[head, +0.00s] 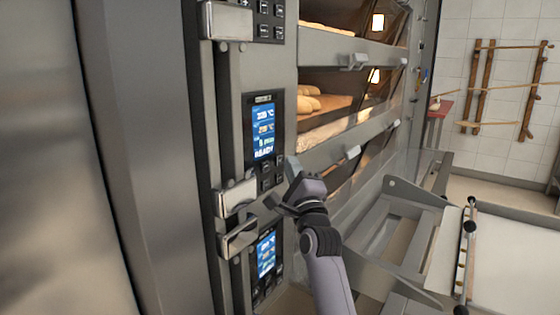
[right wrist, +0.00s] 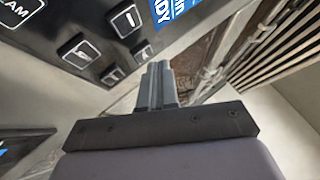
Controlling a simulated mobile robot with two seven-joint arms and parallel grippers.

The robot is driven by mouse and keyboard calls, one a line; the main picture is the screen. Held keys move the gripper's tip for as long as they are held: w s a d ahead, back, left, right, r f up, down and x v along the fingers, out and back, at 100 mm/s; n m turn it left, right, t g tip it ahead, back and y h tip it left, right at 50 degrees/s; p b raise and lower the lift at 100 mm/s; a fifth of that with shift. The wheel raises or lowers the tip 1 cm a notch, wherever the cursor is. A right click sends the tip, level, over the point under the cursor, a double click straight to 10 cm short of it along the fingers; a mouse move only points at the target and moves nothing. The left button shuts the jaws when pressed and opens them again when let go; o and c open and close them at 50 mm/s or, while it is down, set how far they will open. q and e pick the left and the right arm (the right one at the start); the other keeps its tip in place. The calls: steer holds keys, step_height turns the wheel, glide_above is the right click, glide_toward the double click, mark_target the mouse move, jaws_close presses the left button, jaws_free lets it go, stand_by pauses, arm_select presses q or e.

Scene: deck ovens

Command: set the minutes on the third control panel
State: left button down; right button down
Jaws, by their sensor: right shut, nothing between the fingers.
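Three control panels show in a column in the head view: an upper one (head: 265,22), a middle one (head: 263,130) and a lower one (head: 267,262). The frames do not show which counts as the third. The middle and lower panels have lit blue displays with dark buttons. My right gripper (head: 292,170) is beside the lower right of the middle panel, its fingers shut and empty. In the right wrist view the shut fingers (right wrist: 157,85) point toward the edge of a panel with several buttons (right wrist: 83,50); contact cannot be told. My left gripper is not in view.
Open-fronted oven decks with bread (head: 308,100) lie right of the panels. Metal handles (head: 237,197) stick out left of the panels. A metal frame (head: 400,205) stands at the lower right. A wooden rack (head: 500,90) hangs on the far tiled wall.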

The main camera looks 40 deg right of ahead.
steer(key=shift+w, duration=0.2)
steer(key=shift+w+a, duration=0.15)
steer(key=shift+w, duration=0.2)
stand_by(0.6)
stand_by(0.4)
steer(key=shift+s+d+p, duration=0.2)
steer(key=shift+s+p, duration=0.25)
steer(key=shift+s, duration=0.3)
